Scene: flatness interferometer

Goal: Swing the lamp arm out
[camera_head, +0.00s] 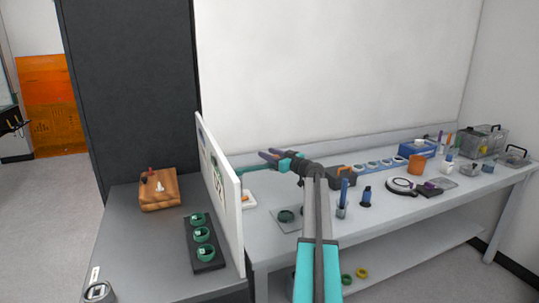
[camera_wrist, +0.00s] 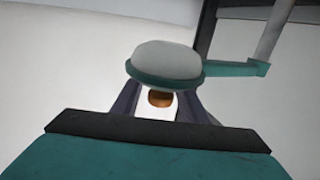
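In the wrist view the lamp head (camera_wrist: 167,60) is a grey dome with a teal rim. Its teal lamp arm (camera_wrist: 238,68) runs right to a pale grey post (camera_wrist: 272,32). A small orange-brown knob (camera_wrist: 160,98) shows just below the rim, between the two dark purple fingers of my gripper (camera_wrist: 158,106). The fingers stand apart with a pale gap beside the knob; their tips are hidden behind the lamp head. In the head view my gripper (camera_head: 267,156) is at the bench's left end, beside a teal part that may be the lamp arm (camera_head: 254,167).
A white upright panel (camera_head: 228,190) stands close left of my gripper. The left table holds a wooden block (camera_head: 159,192) and a dark tray (camera_head: 208,266) with green rings.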

